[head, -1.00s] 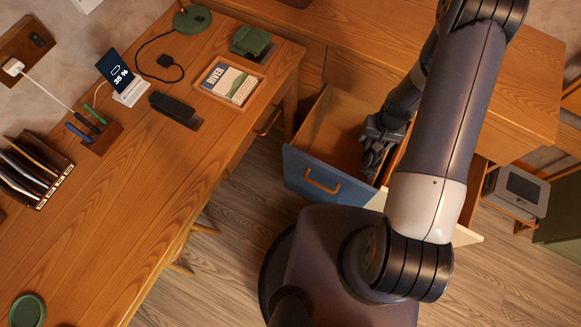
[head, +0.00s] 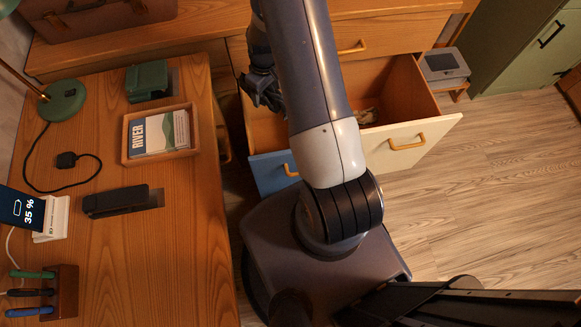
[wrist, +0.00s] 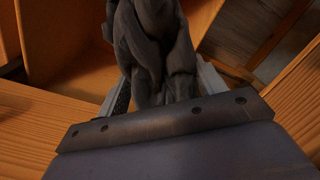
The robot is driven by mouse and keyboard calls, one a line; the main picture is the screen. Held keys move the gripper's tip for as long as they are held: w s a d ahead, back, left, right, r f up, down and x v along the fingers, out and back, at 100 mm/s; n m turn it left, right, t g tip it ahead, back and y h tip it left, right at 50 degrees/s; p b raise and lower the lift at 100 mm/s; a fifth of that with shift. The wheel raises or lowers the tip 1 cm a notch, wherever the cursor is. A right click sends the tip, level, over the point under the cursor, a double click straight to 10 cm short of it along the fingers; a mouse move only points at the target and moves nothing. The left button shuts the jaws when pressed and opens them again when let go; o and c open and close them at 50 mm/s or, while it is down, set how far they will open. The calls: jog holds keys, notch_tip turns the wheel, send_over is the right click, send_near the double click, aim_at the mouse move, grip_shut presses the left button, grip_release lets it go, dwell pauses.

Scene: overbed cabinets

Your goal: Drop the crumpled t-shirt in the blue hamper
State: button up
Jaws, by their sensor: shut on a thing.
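The crumpled t-shirt (wrist: 155,50) is a dark grey bundle of folds held in my gripper (wrist: 160,88). In the wrist view it fills the space between the two fingers and hides their tips. In the head view the t-shirt (head: 263,92) hangs above the open blue-fronted drawer, partly behind my arm. Whether it touches the drawer is hard to tell. No blue hamper can be made out in these views.
The blue-fronted drawer (head: 272,173) and a cream-fronted drawer (head: 412,141) beside it are both pulled open. A wooden desk (head: 185,235) with small items stands at left. A grey box (head: 444,66) stands at back right. The floor at right is clear.

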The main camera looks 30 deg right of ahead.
jog(key=shift+w+d+f+n+b, duration=0.3)
jog(key=shift+w+d+n+b, duration=1.1)
jog(key=shift+d+b, duration=1.65)
jog(key=shift+w+d+f+n+b, duration=0.25)
jog(key=shift+w+d+n+b, duration=0.4)
jog(key=shift+d+n+b, duration=2.35)
notch_tip(320, 180, down, 6)
jog(key=a+m+b, duration=0.1)
jog(key=a+b, duration=0.1)
jog(key=b, duration=0.4)
jog(key=shift+m, duration=0.4)
jog(key=shift+r, duration=0.1)
jog(key=o, duration=1.1)
jog(key=shift+o, duration=0.2)
notch_tip(320, 180, up, 8)
jog(key=p, duration=0.2)
jog(key=shift+w, duration=0.2)
jog(key=shift+d, duration=0.1)
